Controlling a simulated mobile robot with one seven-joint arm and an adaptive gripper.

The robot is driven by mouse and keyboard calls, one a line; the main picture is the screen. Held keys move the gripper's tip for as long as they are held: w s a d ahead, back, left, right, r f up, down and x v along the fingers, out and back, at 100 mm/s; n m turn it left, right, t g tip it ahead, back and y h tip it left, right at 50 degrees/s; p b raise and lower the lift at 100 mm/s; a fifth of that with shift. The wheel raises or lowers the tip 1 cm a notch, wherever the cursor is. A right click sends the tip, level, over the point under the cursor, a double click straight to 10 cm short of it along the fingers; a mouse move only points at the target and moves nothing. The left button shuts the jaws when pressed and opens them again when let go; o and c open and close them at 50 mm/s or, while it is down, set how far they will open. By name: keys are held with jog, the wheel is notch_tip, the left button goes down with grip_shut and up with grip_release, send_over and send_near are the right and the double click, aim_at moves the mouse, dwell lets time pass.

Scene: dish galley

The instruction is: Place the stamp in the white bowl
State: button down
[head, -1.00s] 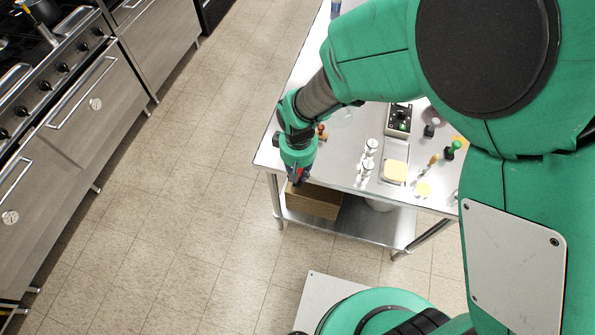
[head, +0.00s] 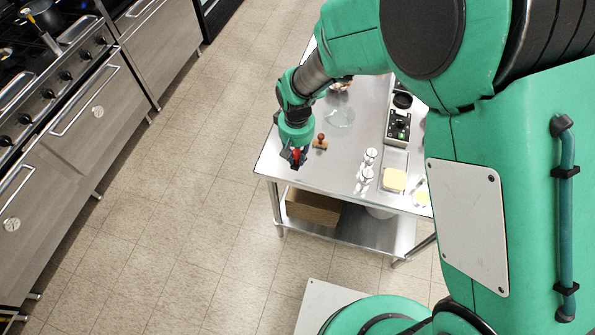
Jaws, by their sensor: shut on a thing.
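My gripper (head: 296,161) points down over the near left corner of the steel table, shut on a small red thing (head: 297,155). The fingers hide most of it, and I cannot tell whether it is a stamp. A wooden stamp (head: 320,142) with a reddish-brown knob stands upright on the table, just right of the gripper and apart from it. A pale rounded thing, possibly the white bowl (head: 379,212), shows partly on the lower shelf under the table edge; its inside is hidden.
The steel table (head: 335,170) has a clear near left part. A clear glass bowl (head: 340,116), silver shakers (head: 366,170), a black-and-silver device (head: 399,125) and a yellow block (head: 395,180) stand on it. A brown box (head: 313,207) sits on the lower shelf. My arm hides the table's right side.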

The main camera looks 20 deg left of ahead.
jog(key=w+a+r+m+p, duration=0.1)
jog(key=w+r+m, duration=0.1)
jog(key=w, duration=0.5)
jog(key=w+a+r+m+p, duration=0.1)
jog(key=w+a+m+p, duration=0.15)
jog(key=w, duration=0.55)
jog(key=w+d+r+m+p, duration=0.1)
jog(key=w+m, duration=0.3)
jog(key=w, duration=0.6)
jog(key=w+d+r+m+p, duration=0.1)
jog(key=w+d+m+p, duration=0.2)
jog(key=w, duration=0.8)
jog(key=w+d+r+m+p, duration=0.1)
jog(key=w+d+m, duration=0.3)
jog(key=w, duration=0.7)
jog(key=shift+r+m+p, duration=0.4)
jog(key=shift+r+m, duration=0.1)
jog(key=shift+m, duration=0.15)
jog(key=shift+d, duration=0.1)
jog(key=shift+f, duration=0.15)
jog(key=shift+f+b, duration=1.35)
jog(key=shift+f, duration=3.95)
